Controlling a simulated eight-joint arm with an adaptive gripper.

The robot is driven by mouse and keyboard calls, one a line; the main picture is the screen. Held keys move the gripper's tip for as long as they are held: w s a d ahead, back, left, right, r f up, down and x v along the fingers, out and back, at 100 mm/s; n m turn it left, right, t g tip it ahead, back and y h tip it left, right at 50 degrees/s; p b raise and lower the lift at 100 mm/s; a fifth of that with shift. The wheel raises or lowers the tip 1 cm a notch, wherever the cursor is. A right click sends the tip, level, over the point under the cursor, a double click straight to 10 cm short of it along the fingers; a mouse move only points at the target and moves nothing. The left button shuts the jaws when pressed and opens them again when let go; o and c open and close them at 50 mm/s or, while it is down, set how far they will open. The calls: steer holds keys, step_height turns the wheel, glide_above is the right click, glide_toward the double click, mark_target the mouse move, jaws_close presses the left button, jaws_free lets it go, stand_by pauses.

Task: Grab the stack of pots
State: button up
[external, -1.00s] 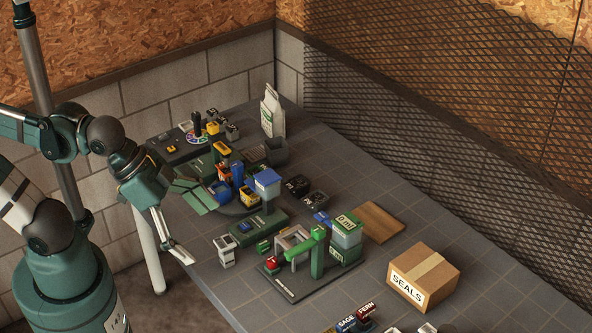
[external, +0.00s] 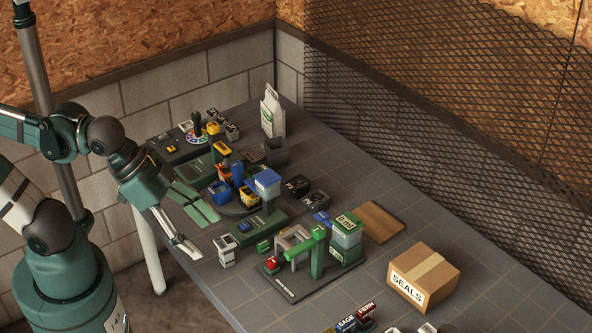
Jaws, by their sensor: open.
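A dark square pot (external: 276,152), possibly the stack of pots, stands on the table toward the back, in front of the white bag. From this distance I cannot tell how many pots are nested in it. My gripper (external: 186,246) is open and empty at the table's left edge, pointing down and to the right. It is well to the left of and nearer than the dark pot, with the round carousel area between them.
A carousel (external: 238,208) with coloured bins and a blue-topped container (external: 266,183) stand mid-table. A green press-like frame (external: 317,256), a SEALS box (external: 423,277) and a wooden board (external: 379,222) lie nearer. A white bag (external: 271,112) stands behind.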

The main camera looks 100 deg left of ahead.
stand_by(0.3)
steer(key=w+a+r+n+g+y, duration=0.1)
steer(key=w+a+r+n+g, duration=0.15)
steer(key=w+a+n, duration=0.8)
steer(key=w+a+f+n+g+p, duration=0.1)
steer(key=w+a, duration=0.2)
steer(key=a, duration=0.9)
steer(key=w+a+f+n+g, duration=0.1)
steer(key=w+a+n, duration=0.15)
steer(key=a, duration=0.95)
steer(key=n+g+h+p, duration=0.1)
steer(key=n+g+p, duration=0.15)
steer(key=n, duration=0.75)
glide_above(275, 142)
steer(key=f, duration=1.4)
steer(key=d+f+b, duration=0.1)
steer(key=f, duration=0.6)
steer(key=shift+w, duration=0.4)
steer(key=shift+s+a+f, duration=0.3)
steer(key=shift+a+f, duration=0.1)
steer(key=shift+a, duration=0.05)
